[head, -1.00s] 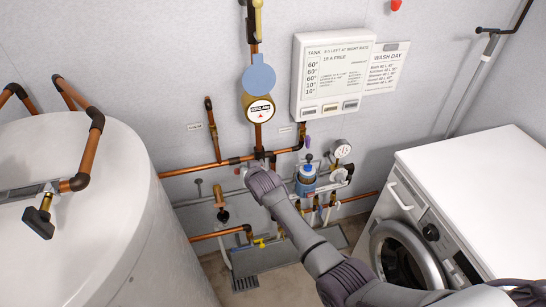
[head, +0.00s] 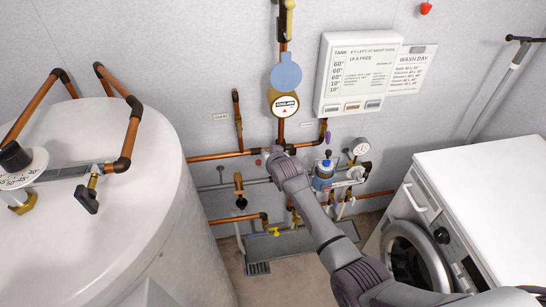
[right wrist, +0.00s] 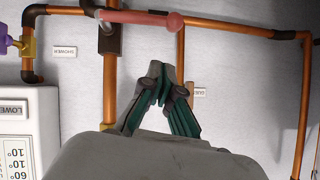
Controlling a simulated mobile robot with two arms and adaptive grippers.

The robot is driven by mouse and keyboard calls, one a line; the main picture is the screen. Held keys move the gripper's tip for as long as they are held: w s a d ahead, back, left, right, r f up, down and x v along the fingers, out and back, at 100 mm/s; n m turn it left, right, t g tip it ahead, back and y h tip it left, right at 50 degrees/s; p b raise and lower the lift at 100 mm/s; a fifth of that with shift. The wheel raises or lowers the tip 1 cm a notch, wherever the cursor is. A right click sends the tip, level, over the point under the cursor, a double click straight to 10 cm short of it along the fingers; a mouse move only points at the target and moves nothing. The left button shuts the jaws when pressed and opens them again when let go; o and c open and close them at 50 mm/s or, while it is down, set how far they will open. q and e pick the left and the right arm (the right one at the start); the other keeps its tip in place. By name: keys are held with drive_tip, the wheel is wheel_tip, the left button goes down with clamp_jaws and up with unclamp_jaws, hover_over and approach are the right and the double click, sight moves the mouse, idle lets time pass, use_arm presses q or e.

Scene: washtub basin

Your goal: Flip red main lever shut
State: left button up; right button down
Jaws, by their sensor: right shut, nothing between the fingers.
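The red lever (right wrist: 145,18) sits on the copper pipework at the top of the right wrist view, lying roughly level across an upright pipe. In the head view only its small red tip (head: 258,161) shows, just left of my right gripper (head: 273,153); the rest is hidden behind the gripper. The right gripper also shows in the right wrist view (right wrist: 162,74), with its dark green fingers shut and empty. In that picture the fingertips are apart from the lever. My left gripper is not in view.
A round meter (head: 284,104) with a raised blue lid is above the lever. A blue-topped filter (head: 323,174) and a gauge (head: 361,146) are to its right. A white tank (head: 110,190) stands left, a washing machine (head: 480,190) right. Copper pipes line the wall.

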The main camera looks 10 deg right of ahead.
drive_tip(key=a+v, duration=0.1)
drive_tip(key=v, duration=0.7)
drive_tip(key=shift+s+b, duration=0.25)
drive_tip(key=shift+b, duration=0.1)
drive_tip(key=shift+d+f, duration=0.1)
drive_tip(key=shift+d, duration=0.05)
drive_tip(key=s+d+f+n+g+b, duration=0.1)
drive_tip(key=s+d+f+g, duration=0.1)
drive_tip(key=s+f, duration=0.75)
drive_tip(key=s+d+f+g+b, duration=0.15)
drive_tip(key=s+f, duration=0.35)
drive_tip(key=f, duration=0.9)
drive_tip(key=s+d+f+n+g, duration=0.1)
drive_tip(key=s+d+f+g, duration=0.1)
drive_tip(key=s+f, duration=0.75)
drive_tip(key=s+d+f+g, duration=0.1)
drive_tip(key=s+d+f, duration=0.1)
drive_tip(key=s+f, duration=0.4)
drive_tip(key=s+d+f+n+g+h+b, duration=0.1)
drive_tip(key=s+f, duration=0.5)
drive_tip(key=s, duration=0.8)
drive_tip(key=s+d+f+g+b, duration=0.1)
drive_tip(key=s+d+f+g, duration=0.2)
drive_tip(key=s+f, duration=0.3)
drive_tip(key=s+d, duration=0.1)
drive_tip(key=s, duration=0.3)
drive_tip(key=shift+s+d+n+h, duration=0.25)
drive_tip(key=shift+d+n+h, duration=0.05)
drive_tip(key=shift+d+n, duration=0.1)
